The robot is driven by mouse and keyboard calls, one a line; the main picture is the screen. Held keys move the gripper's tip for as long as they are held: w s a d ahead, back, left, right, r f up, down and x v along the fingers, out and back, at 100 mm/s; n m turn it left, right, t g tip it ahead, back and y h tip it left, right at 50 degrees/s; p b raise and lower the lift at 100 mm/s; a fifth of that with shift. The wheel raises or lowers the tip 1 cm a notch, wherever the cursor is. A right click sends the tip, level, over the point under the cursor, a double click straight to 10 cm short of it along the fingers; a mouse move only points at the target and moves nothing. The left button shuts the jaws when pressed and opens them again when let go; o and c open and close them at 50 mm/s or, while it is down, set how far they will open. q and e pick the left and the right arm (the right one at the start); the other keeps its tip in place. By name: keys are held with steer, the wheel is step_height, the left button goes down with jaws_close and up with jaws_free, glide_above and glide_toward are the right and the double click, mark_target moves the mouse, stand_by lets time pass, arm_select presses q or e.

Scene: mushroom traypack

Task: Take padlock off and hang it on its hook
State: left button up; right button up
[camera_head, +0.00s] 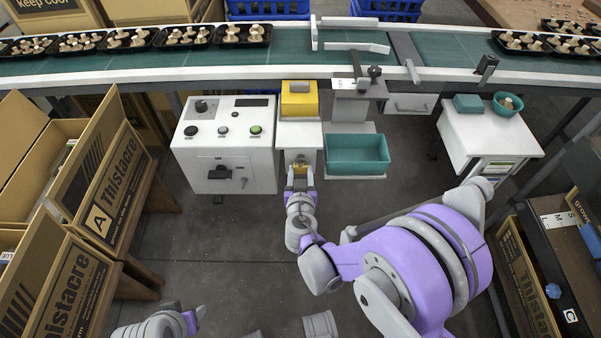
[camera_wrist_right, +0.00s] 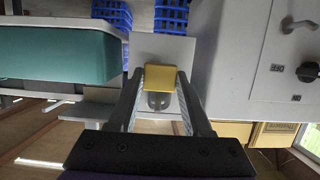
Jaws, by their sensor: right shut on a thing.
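The yellow padlock (camera_wrist_right: 160,78) sits between the fingers of my right gripper (camera_wrist_right: 160,100) in the right wrist view. A grey rounded metal part, perhaps its shackle, shows beside its body. In the head view, my right gripper (camera_head: 299,173) is shut on the padlock (camera_head: 300,167), in front of the narrow white cabinet (camera_head: 299,134). I cannot tell whether the shackle is attached to anything. A grey bent hook (camera_wrist_right: 300,23) projects from the control box on the right of the wrist view; a small grey part shows there in the head view. My left gripper is not clearly visible.
The white control box (camera_head: 225,150), with a black handle (camera_head: 222,174), stands left of my right gripper. A teal bin (camera_head: 357,153) stands to its right. A yellow box (camera_head: 299,99) tops the narrow cabinet. The conveyor (camera_head: 165,68) runs behind; open floor lies in front.

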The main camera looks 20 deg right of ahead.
stand_by(0.4)
steer(key=o, duration=1.1)
steer(key=p+v, duration=0.2)
steer(key=v, duration=0.9)
